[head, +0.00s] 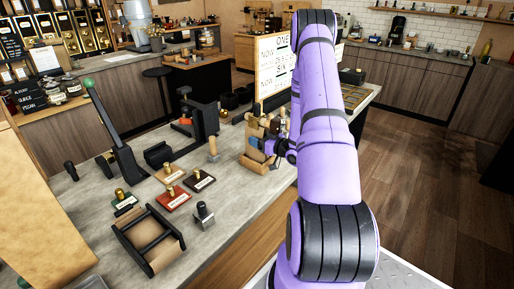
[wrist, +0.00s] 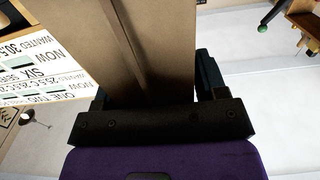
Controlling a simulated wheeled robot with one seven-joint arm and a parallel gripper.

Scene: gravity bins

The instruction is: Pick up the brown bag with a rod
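A brown paper bag (wrist: 150,50) with a creased side fills the middle of the wrist view, very close to the camera. No rod can be made out on it there. In the head view brown bags (head: 252,127) stand upright in a cluster on the counter, partly hidden by my arm. My gripper (head: 268,146) is at this cluster. In the wrist view the dark fingers of my gripper (wrist: 152,90) are wide apart, one on each side of the bag. Whether they press on it cannot be told; the fingertips are hidden.
The grey counter (head: 225,205) holds several stamps (head: 172,196), a black frame with brown paper (head: 150,240) and a black lever press (head: 122,150). A white sign board (head: 272,68) stands behind the bags. A large tan bag (head: 45,215) is at the left edge.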

